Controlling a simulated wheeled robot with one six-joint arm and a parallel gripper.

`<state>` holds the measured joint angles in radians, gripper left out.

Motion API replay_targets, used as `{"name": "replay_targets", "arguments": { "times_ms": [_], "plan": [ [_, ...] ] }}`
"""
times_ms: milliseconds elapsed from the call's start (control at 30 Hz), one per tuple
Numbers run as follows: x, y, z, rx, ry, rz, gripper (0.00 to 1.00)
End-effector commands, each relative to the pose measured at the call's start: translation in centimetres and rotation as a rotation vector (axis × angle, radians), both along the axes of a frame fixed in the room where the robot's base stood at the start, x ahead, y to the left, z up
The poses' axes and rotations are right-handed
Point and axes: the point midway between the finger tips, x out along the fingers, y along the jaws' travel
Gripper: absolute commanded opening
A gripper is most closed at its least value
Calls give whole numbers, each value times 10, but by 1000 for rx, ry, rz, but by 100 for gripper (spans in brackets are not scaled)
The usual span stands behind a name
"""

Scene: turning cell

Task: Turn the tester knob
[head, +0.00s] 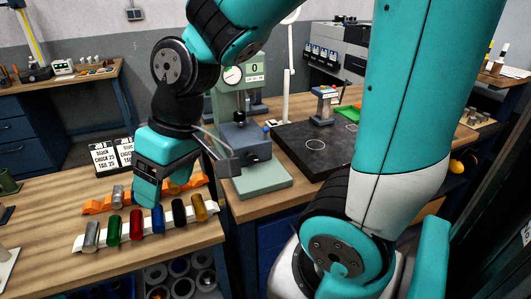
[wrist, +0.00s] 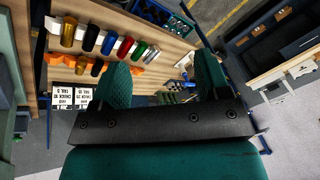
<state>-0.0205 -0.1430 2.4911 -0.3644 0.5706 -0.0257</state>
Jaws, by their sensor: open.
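The tester (head: 262,182) is a pale green machine on the bench, with a round dial, a display reading 0 and a dark blue-grey block above its base. A small dark grey piece (head: 228,166) sticks out at the block's left side; I cannot tell if it is the knob. My gripper (head: 158,190) is left of the tester, pointing down over the rack area, apart from the tester. In the wrist view my gripper (wrist: 160,80) shows two teal fingers spread wide with nothing between them. The tester's knob is not clearly visible in the wrist view.
A white rack (head: 150,236) holds several coloured cylinders in front of my gripper; an orange rack (head: 98,206) lies behind it. White cards (head: 114,154) stand at the left. A black plate (head: 312,145) is right of the tester. The bench left of the racks has free room.

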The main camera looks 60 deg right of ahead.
Motion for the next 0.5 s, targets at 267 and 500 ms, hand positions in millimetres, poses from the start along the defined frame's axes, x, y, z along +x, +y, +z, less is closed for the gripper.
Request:
{"name": "replay_targets", "arguments": {
  "times_ms": [267,500],
  "plan": [
    [77,-216,-28,-155,-79,-632,69],
    [59,-316,-49,-260,-99,-859,69]
  ]
}}
